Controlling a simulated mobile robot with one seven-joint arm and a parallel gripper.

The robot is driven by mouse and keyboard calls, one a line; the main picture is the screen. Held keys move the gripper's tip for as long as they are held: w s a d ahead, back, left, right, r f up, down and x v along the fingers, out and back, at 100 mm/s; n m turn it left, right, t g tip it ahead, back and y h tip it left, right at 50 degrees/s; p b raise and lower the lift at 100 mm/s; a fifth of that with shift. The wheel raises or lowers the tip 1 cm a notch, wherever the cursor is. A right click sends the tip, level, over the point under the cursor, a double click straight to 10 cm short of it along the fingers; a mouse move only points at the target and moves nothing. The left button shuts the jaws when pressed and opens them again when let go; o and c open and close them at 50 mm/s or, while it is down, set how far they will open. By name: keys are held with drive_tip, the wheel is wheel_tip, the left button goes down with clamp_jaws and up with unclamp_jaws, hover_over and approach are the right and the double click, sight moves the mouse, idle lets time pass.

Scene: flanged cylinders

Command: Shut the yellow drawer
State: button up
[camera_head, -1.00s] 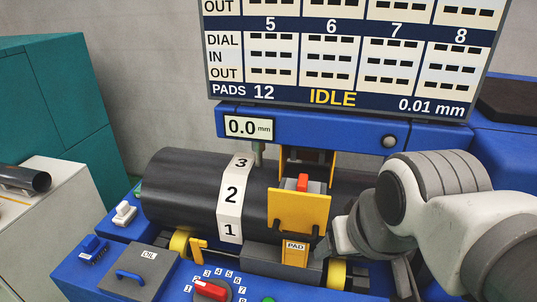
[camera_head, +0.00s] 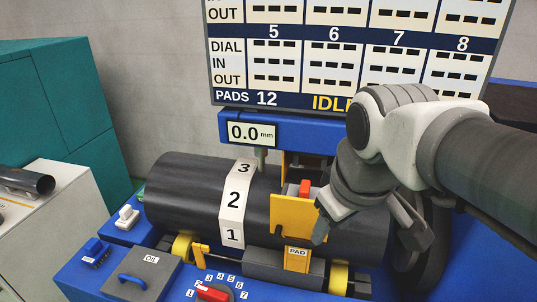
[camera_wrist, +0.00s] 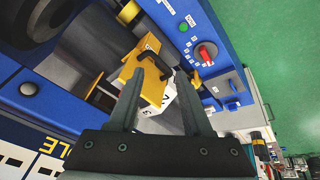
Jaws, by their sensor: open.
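A yellow front marked PAD (camera_head: 297,259) sits low on the machine below the black cylinder; I take it as the yellow drawer. I cannot tell how far it stands out. Above it is a larger yellow plate (camera_head: 290,222) with a red block (camera_head: 304,188) at its top. My gripper (camera_head: 368,238) is open and empty, right of both yellow parts. One finger overlaps the plate's right edge in the head view; contact cannot be told. In the wrist view yellow parts (camera_wrist: 147,88) and a black bent piece lie beyond and between my open fingers (camera_wrist: 160,78).
The black cylinder (camera_head: 185,200) with a numbered white band (camera_head: 233,203) lies on yellow rollers. A red-handled dial (camera_head: 212,292), an OIL lid (camera_head: 140,275) and a yellow lever (camera_head: 199,256) stand at the front. A display (camera_head: 330,60) rises behind.

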sight(297, 241)
drive_tip(key=w+a+r+n+g+p, duration=0.1)
drive_tip(key=w+a+r+n+g, duration=0.2)
drive_tip(key=w+n, duration=0.5)
drive_tip(key=shift+n+t+h, duration=0.3)
drive_tip(key=shift+n, duration=0.4)
drive_tip(key=f, duration=0.5)
drive_tip(key=w+f, duration=0.1)
drive_tip(key=f, duration=0.5)
drive_tip(key=w+f, duration=0.1)
drive_tip(key=f, duration=0.5)
drive_tip(key=shift+w+d, duration=0.15)
drive_tip(key=shift+w, duration=0.05)
clamp_jaws()
